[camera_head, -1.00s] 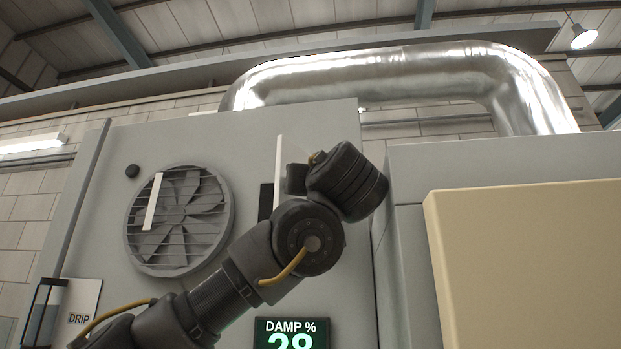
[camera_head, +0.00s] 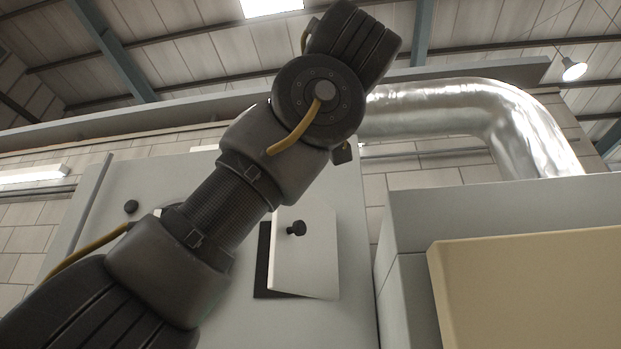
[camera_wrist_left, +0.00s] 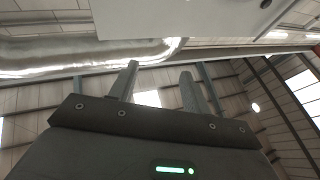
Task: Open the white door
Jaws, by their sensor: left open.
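The white door (camera_head: 318,255) is a small panel with a black knob (camera_head: 297,228) on the grey cabinet. It stands ajar, with a dark opening (camera_head: 262,262) showing along its left side and bottom. My left arm rises across the head view, with its wrist above the door; its fingers are hidden there. In the left wrist view my left gripper (camera_wrist_left: 158,76) is open and empty, its fingers pointing up toward the ceiling and duct. A pale panel (camera_wrist_left: 175,18) with a dark knob-like spot crosses the top of that view, apart from the fingers. My right gripper is not in view.
The grey cabinet (camera_head: 350,325) fills the middle, with a silver duct (camera_head: 450,108) above. A grey box (camera_head: 480,205) and a cream panel (camera_head: 530,285) stand at the right. My left arm hides the fan and display area.

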